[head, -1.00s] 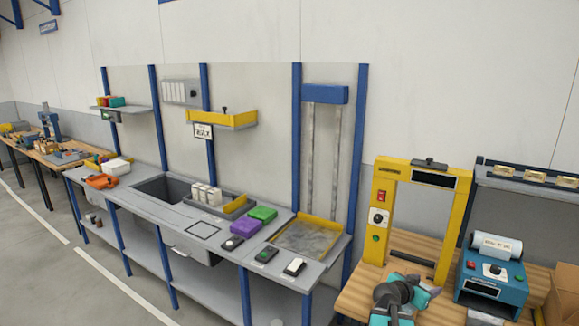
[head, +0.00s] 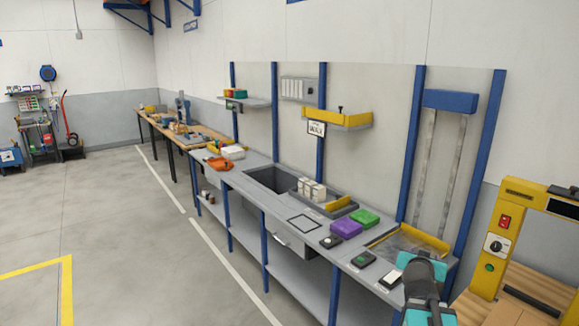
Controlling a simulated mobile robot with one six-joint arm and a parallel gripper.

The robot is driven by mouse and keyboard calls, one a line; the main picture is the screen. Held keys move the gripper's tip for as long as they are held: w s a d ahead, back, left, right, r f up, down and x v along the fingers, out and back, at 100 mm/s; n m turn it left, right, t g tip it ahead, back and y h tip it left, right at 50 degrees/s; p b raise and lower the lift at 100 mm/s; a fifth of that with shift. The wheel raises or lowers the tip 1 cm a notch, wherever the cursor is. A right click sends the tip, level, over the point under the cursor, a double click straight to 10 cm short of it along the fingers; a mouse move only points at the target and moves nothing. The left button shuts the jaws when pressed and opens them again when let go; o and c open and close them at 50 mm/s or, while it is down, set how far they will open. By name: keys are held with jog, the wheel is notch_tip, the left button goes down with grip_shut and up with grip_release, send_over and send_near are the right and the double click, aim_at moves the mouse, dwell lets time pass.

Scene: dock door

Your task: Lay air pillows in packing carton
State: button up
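No air pillows and no packing carton can be made out in the head view now. Part of my arm, teal and dark grey, shows at the lower right in front of the grey workbench (head: 312,258). My gripper's fingertips cannot be seen, so whether it holds anything is hidden.
The workbench carries a purple block (head: 346,229), a green block (head: 365,217), white boxes (head: 312,189) and an orange tool (head: 219,163). A yellow frame machine (head: 506,220) stands at the right. Wooden tables (head: 175,128) stand farther back. The floor (head: 130,230) at left is clear.

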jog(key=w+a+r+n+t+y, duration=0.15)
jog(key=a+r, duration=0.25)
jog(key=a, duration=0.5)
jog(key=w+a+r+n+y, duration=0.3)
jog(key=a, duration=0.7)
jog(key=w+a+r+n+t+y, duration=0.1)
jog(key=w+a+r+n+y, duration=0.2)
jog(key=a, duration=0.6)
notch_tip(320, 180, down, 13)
jog(key=b, duration=1.3)
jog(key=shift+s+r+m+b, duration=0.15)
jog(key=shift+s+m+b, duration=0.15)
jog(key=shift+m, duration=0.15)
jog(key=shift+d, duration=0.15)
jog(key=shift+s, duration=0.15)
